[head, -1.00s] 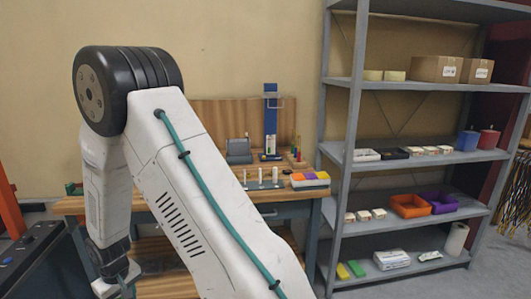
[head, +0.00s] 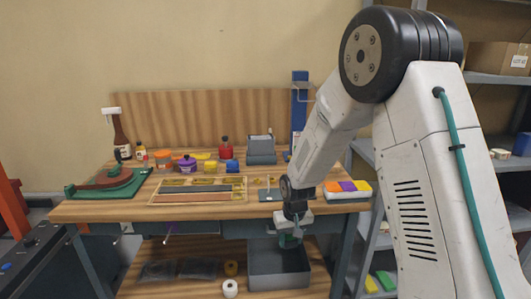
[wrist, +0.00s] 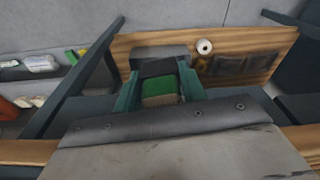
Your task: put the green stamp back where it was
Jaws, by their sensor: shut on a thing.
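The green stamp (wrist: 161,87) shows in the wrist view as a small block with a green band, a dark part and a tan part. It sits between the two teal fingers of my gripper (wrist: 158,96), which is shut on it. In the head view my gripper (head: 290,240) points down in front of the workbench, below the tabletop edge and over or in front of the grey bin. The stamp is too small to make out there. A low grey stand (head: 268,194) with small upright pieces is on the tabletop, partly hidden by my arm.
The grey bin (head: 280,281) stands on the bench's lower shelf beside a white roll (head: 230,288). Metal shelving (head: 378,215) is at the right.

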